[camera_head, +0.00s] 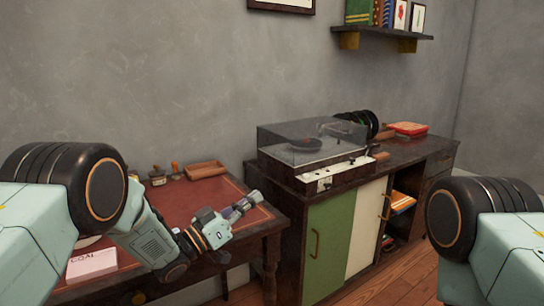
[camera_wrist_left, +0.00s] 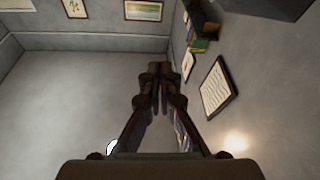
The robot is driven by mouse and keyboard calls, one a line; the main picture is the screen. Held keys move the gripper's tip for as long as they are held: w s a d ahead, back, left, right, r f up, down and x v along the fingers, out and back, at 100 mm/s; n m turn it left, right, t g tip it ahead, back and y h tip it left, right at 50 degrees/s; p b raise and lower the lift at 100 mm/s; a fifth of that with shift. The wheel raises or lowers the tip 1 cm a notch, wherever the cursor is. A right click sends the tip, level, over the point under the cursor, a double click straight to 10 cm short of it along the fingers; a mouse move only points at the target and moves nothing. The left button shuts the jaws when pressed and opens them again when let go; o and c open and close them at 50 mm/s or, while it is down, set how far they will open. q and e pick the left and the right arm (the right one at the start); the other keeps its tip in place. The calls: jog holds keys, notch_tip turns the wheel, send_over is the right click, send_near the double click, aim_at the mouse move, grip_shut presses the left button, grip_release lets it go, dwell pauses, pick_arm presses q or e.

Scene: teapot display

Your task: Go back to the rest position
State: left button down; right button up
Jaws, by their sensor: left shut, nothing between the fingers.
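My left gripper (camera_head: 243,205) is at the end of my left arm, over the right part of the red-topped desk (camera_head: 218,191) in the head view. In the left wrist view the left gripper (camera_wrist_left: 161,95) is shut, its fingers together with nothing between them. Beyond the fingers that view shows only wall, pictures and a shelf. My right arm shows at the right edge of the head view, but its gripper is outside the view. No teapot can be made out.
A record player (camera_head: 313,146) with a clear lid stands on the dark cabinet (camera_head: 420,150), right of the desk. A wooden tray (camera_head: 205,169) lies at the desk's back. A white card (camera_head: 92,264) is at lower left. A wall shelf (camera_head: 385,33) hangs above.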

pick_arm(q)
jog(key=s+a+f+n+g+y, duration=0.1)
jog(key=s+a+f+n+y, duration=0.3)
jog(key=f, duration=0.5)
jog(key=s+a+f+n+g+y, duration=0.1)
jog(key=s+a+f+y, duration=0.25)
jog(key=s+f, duration=0.45)
jog(key=s+a+f+n+g+y, duration=0.25)
jog(key=s+a+f+y, duration=0.2)
jog(key=f, duration=0.55)
jog(key=s+a+f+g+y, duration=0.1)
jog(key=s+a+g, duration=0.1)
jog(key=s, duration=0.8)
jog(key=s+a+f+n+g+y+p, duration=0.1)
jog(key=s+g, duration=0.3)
jog(key=s, duration=0.7)
jog(key=s+a+f+g+y, duration=0.2)
jog(key=s+g, duration=0.1)
jog(key=s, duration=0.7)
jog(key=shift+s+a+f+n+y, duration=0.15)
jog(key=shift+s+a+n+y, duration=0.15)
jog(key=shift+a+n, duration=0.1)
